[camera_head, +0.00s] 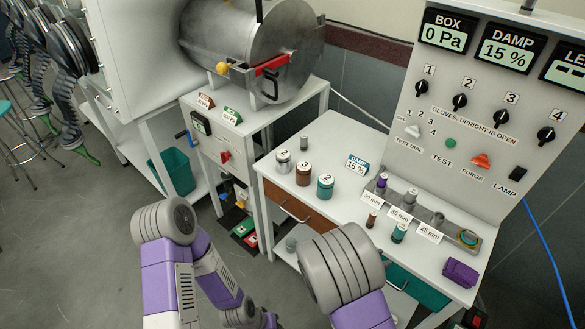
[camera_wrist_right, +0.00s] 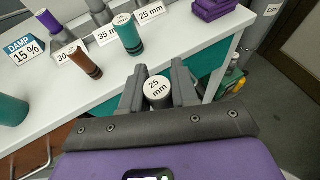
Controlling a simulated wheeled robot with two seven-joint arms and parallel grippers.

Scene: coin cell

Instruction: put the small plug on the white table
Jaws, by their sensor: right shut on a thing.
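The small plug (camera_wrist_right: 158,92) is a grey cylinder with a white "25 mm" label on its top. In the right wrist view, my right gripper (camera_wrist_right: 159,90) is shut on it, one dark finger on each side. The plug is off the table, in front of its edge. The white table (camera_head: 325,143) stands at centre right in the head view, and its top also shows in the wrist view (camera_wrist_right: 185,53). In the head view my right arm's large grey joint hides the gripper and plug. My left arm enters at lower left; its fingers are not visible.
A brown plug (camera_head: 371,220) and a teal plug (camera_head: 399,233) stand near the size labels. Several labelled jars, including a teal one (camera_head: 325,186), stand on the table's left part. A metal rail (camera_head: 456,232) runs along the back; a purple stack (camera_head: 460,272) lies at the right.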

